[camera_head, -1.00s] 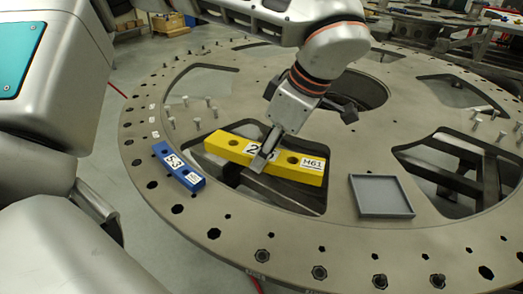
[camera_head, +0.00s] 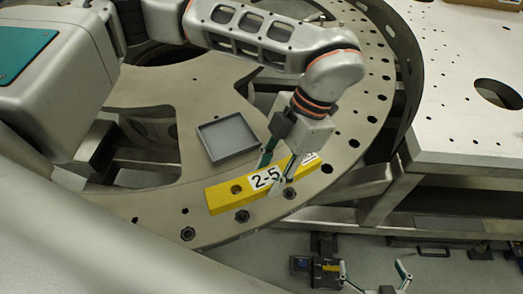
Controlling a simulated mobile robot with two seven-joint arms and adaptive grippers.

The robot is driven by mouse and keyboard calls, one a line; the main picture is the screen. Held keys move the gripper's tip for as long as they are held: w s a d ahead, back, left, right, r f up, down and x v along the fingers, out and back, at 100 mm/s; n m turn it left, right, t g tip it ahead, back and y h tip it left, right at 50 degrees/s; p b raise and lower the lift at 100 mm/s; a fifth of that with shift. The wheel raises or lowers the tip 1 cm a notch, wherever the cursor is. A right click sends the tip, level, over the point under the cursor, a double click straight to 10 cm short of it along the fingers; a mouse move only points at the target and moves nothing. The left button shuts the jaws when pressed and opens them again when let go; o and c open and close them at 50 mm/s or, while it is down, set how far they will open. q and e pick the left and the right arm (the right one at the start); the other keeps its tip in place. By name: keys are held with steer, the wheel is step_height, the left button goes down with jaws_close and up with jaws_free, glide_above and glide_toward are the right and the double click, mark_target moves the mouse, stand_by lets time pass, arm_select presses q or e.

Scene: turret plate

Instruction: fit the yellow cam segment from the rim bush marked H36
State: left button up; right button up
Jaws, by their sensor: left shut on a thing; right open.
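The yellow cam segment (camera_head: 230,196) is a long bar with a hole near its left end and a label reading 2-5. A second label at its right end is partly hidden and unreadable. My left gripper (camera_head: 277,174) is shut on the segment near its right half. The segment lies along the outer rim of the grey turret plate (camera_head: 170,205). I cannot tell whether it touches the plate. Rim bushes show beside it, including one at its front edge (camera_head: 242,216); no bush marks are readable. My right gripper (camera_head: 374,268) is open and empty, low at the bottom edge.
A shallow grey square tray (camera_head: 228,137) sits on the plate behind the segment. A metal table (camera_head: 460,120) with a large hole stands at the right, close to the plate's rim. Floor is visible below the rim at the lower right.

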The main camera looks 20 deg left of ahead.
arm_select(q)
steer(key=shift+d+f, duration=0.1)
steer(key=shift+d, duration=0.2)
steer(key=shift+f, duration=0.1)
steer(key=shift+s+a+f, duration=0.1)
steer(key=shift+f, duration=0.1)
steer(key=b, duration=0.3)
glide_above(266, 206)
steer(key=w, duration=0.1)
steer(key=shift+d+f, duration=0.2)
steer(key=shift+f, duration=0.95)
steer(key=shift+d+f, duration=0.2)
steer(key=shift+f, duration=0.9)
steer(key=shift+f+b, duration=1.1)
steer(key=shift+f, duration=0.9)
steer(key=o, duration=1.5)
steer(key=shift+c, duration=0.2)
